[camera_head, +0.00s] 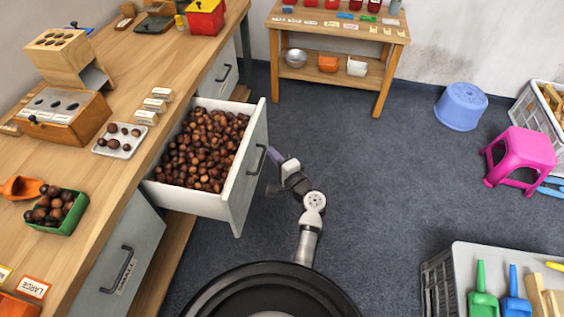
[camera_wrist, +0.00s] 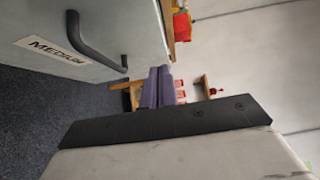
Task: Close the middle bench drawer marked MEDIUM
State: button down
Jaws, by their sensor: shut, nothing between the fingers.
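The middle bench drawer (camera_head: 240,185) stands pulled well out from the bench and is full of chestnuts (camera_head: 205,148). Its grey front has a dark bar handle (camera_head: 257,160). In the wrist view the front (camera_wrist: 130,22) fills the upper left, with the MEDIUM label (camera_wrist: 52,50) and the handle (camera_wrist: 97,45). My gripper (camera_head: 276,155) is just outside the drawer front, near the handle. Its fingers (camera_wrist: 157,90) are together with nothing between them. Whether the fingertips touch the front cannot be told.
A shut drawer (camera_head: 125,270) is nearer on the bench and another (camera_head: 218,75) is farther off. The wooden bench top (camera_head: 110,185) holds trays and chestnuts. A grey crate (camera_head: 437,290) with scoops stands at lower right.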

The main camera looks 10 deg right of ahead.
aim_at(251, 140)
jog(key=shift+w+a+p, duration=0.25)
jog(key=shift+w+a, duration=0.3)
jog(key=shift+a, duration=0.25)
jog(key=shift+w+a+p, duration=0.3)
jog(key=shift+w+a, duration=0.25)
jog(key=shift+a, duration=0.3)
jog(key=shift+w+a+p, duration=0.25)
jog(key=shift+w+a, duration=0.3)
jog(key=shift+a, duration=0.25)
